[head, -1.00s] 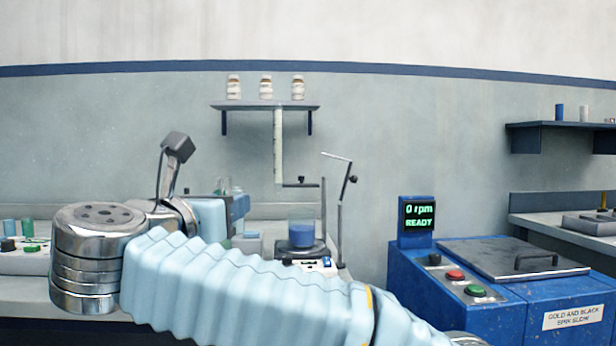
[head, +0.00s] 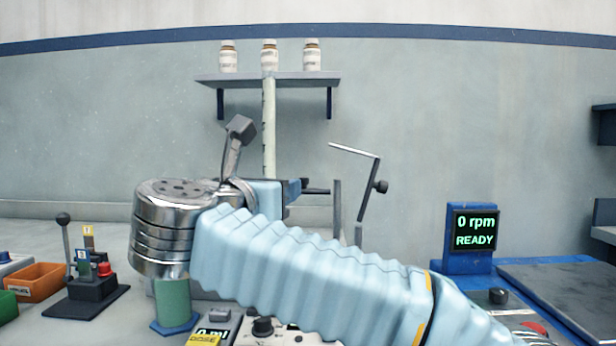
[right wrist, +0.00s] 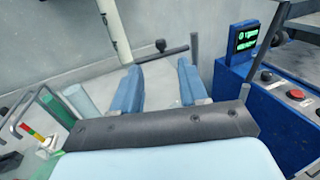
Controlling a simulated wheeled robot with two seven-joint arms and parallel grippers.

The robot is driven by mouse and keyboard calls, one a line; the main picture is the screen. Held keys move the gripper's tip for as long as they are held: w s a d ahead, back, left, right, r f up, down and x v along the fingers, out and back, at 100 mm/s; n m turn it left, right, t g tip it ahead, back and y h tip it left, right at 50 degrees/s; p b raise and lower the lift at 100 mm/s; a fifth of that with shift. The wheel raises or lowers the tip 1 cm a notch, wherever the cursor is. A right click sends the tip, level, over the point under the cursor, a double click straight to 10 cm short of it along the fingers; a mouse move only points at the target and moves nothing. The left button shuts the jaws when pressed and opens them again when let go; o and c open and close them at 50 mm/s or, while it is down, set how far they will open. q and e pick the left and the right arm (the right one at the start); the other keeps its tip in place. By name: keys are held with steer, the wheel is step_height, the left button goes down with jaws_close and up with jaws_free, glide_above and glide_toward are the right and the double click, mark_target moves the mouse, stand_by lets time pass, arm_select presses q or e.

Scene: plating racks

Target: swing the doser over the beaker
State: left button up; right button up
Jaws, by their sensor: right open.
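A white graduated tube (head: 268,130), which looks like the doser, stands upright in front of the wall. It also shows at the top left of the right wrist view (right wrist: 115,28). A dark horizontal bar with a knob (right wrist: 175,50) lies beyond my fingers, beside an upright grey post (head: 337,208). My right gripper (right wrist: 158,67) is open, with its two blue fingers apart and nothing between them. In the head view the right gripper (head: 292,190) is mostly behind my own wrist. The beaker is not visible now; my right arm covers that area. My left gripper is not in view.
A jointed rod stand (head: 369,190) rises behind my forearm. A blue machine with a READY display (head: 475,230) is at the right. A lever box (head: 92,287), an orange bin (head: 35,282) and a green cylinder (head: 173,303) are at left. A bottle shelf (head: 268,80) hangs above.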

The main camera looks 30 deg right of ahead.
mark_target(304, 179)
steer(key=p+x, duration=0.2)
steer(key=x, duration=1)
steer(key=shift+s, duration=0.1)
jaws_close()
